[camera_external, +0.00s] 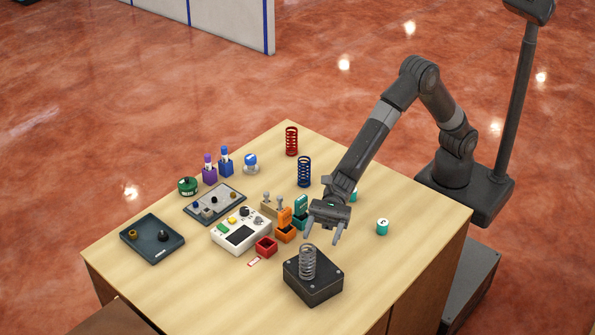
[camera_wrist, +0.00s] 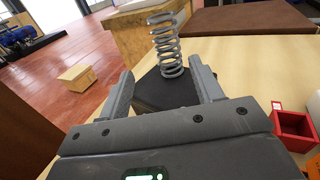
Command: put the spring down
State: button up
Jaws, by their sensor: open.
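A grey coil spring (camera_external: 308,263) stands upright on a black square base block (camera_external: 313,287) near the front of the table. The spring (camera_wrist: 165,45) and the block (camera_wrist: 163,92) also show in the wrist view, ahead of my gripper. My gripper (camera_external: 322,242) is open and empty, above and behind the spring in the external view. In the wrist view its two fingers (camera_wrist: 159,80) are spread apart, with the spring beyond the tips and not between them. A red spring (camera_external: 291,141) and a blue spring (camera_external: 304,171) stand upright at the back of the table.
A red open box (camera_external: 266,247), orange and teal blocks, and a white device (camera_external: 241,231) stand left of the gripper. A dark tray (camera_external: 152,239) lies at far left. The right side of the table is mostly clear.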

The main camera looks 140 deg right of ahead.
jog(key=s+a+r+n+g+y, duration=0.45)
jog(key=s+a+r+n, duration=0.25)
jog(key=s+a+n, duration=0.3)
jog(key=s+a+r+n+g+h, duration=0.15)
jog(key=s+n, duration=0.25)
jog(key=s, duration=0.4)
jog(key=s+a+n+g, duration=0.3)
jog(key=s+n, duration=0.1)
jog(key=s, duration=0.4)
jog(key=s+d+f+n+h, duration=0.1)
jog(key=s+d+n+h, duration=0.2)
jog(key=s, duration=0.5)
jog(key=s+d+f+n+g+h, duration=0.1)
jog(key=s+d+n+h, duration=0.2)
jog(key=s, duration=0.5)
jog(key=s+d+f+n+h, duration=0.1)
jog(key=s+d+n+h, duration=0.3)
jog(key=s, duration=0.4)
jog(key=d+n, duration=0.1)
jog(key=n, duration=0.1)
jog(key=shift+s+d+f+n+g, duration=0.2)
jog(key=shift+s+f+n+g, duration=0.1)
jog(key=shift+f+n, duration=0.1)
jog(key=shift+o, duration=0.4)
